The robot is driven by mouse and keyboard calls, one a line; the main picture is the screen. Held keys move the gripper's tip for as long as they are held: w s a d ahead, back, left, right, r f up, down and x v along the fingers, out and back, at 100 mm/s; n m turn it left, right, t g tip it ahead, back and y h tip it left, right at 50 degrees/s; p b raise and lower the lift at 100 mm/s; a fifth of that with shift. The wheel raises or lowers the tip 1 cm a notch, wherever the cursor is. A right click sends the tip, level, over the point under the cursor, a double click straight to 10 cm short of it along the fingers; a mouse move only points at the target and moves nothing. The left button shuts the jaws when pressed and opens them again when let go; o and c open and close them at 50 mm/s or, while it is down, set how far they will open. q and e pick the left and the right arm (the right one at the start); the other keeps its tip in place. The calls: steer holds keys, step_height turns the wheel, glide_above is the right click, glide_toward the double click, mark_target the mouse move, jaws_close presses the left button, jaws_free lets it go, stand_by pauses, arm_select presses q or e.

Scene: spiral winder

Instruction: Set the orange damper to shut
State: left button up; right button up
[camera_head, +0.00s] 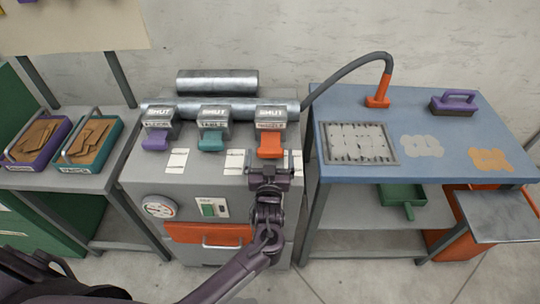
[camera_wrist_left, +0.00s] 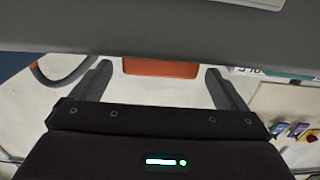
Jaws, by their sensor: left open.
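The orange damper (camera_head: 270,146) is the rightmost of three on the grey machine. Its orange tab sticks out at the front below a grey housing (camera_head: 271,117) marked SHUT. My left gripper (camera_head: 271,160) is open just in front of and below the tab. In the left wrist view the orange tab (camera_wrist_left: 160,68) shows between the two spread fingers (camera_wrist_left: 159,72), with a gap on each side; I see no contact. Part of the tab is hidden behind a grey edge there. My right gripper is not in view.
A teal damper (camera_head: 210,145) and a purple damper (camera_head: 156,143) sit to the left on the same machine. A gauge (camera_head: 159,207), a green switch (camera_head: 208,210) and an orange drawer (camera_head: 208,234) are below. A blue-topped table (camera_head: 450,170) stands close on the right.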

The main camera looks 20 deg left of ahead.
mark_target(270, 154)
arm_select(q)
steer(key=c, duration=1.4)
steer(key=shift+b+x, duration=0.65)
steer(key=shift+x, duration=0.5)
steer(key=shift+w+a, duration=0.1)
steer(key=shift+w, duration=0.25)
steer(key=shift+s+r, duration=0.1)
steer(key=shift+r, duration=0.05)
steer(key=o, duration=1)
steer(key=shift+c, duration=0.2)
steer(key=o, duration=0.4)
steer(key=shift+o, duration=0.2)
